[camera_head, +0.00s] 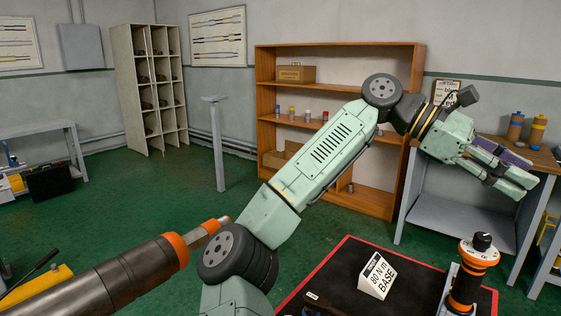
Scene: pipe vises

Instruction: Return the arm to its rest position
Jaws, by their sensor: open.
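My arm stretches up and to the right across the head view, with pale green links and dark joints. My gripper (522,172) is at the right, raised in front of the workbench in this picture. Its fingers point right and slightly down. The jaws are open, and a purple surface shows between the fingers; I cannot tell whether it belongs to the gripper or lies behind it. I see nothing held.
A wooden shelf (340,48) and grey post (217,145) stand behind.

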